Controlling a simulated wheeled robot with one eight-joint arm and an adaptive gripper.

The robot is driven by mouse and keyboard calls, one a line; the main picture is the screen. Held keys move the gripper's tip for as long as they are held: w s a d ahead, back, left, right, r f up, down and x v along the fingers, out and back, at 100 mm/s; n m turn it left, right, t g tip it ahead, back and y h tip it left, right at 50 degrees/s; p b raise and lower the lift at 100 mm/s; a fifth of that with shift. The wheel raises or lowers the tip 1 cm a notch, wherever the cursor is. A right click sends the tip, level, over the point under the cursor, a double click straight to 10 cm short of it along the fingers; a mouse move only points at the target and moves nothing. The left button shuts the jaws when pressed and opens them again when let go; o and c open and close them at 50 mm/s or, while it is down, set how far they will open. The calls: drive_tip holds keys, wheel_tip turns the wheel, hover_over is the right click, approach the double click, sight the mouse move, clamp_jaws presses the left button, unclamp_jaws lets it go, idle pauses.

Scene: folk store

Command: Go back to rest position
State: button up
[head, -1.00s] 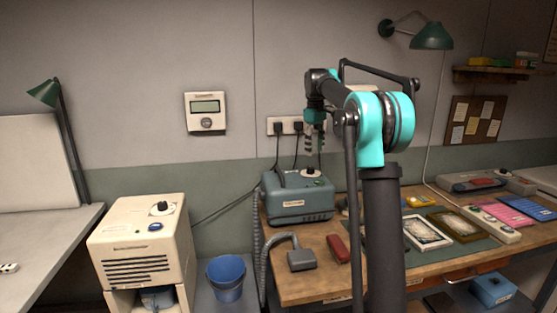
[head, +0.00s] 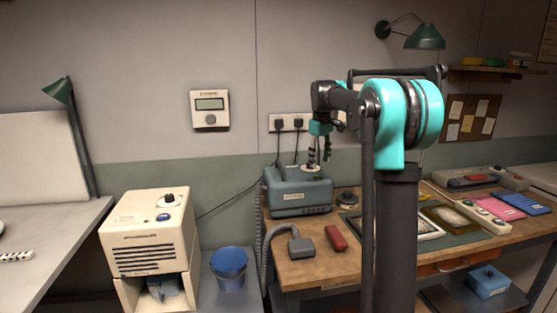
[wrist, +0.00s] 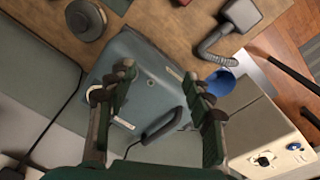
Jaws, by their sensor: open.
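My gripper (head: 319,151) hangs from my arm above the blue-grey box with a hose (head: 299,194) on the wooden workbench, in the head view. In the wrist view my gripper (wrist: 162,95) has its two dark fingers spread wide, with nothing held between them. The blue-grey box (wrist: 143,70) shows below and between the fingers, with its dark handle. I cannot tell the exact gap between the fingertips and the box top.
A cream cabinet (head: 150,234) and a blue bucket (head: 228,266) stand left of the workbench (head: 300,272). A red object (head: 336,238) lies on the bench. Framed pieces and coloured packs lie at right. A green lamp (head: 425,37) hangs on the wall.

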drive_tip(key=s+d+f+m+t, duration=0.1)
drive_tip(key=s+f+m, duration=0.1)
drive_tip(key=s+f, duration=0.7)
drive_tip(key=s+d+f+m+t, duration=0.1)
drive_tip(key=s+f+m, duration=0.2)
drive_tip(key=s+f, duration=0.6)
drive_tip(key=s+d+f+m+t, duration=0.1)
drive_tip(key=s+f, duration=0.8)
drive_tip(key=s, duration=1.1)
drive_tip(key=shift+d+m, duration=0.25)
drive_tip(key=shift+m, duration=0.65)
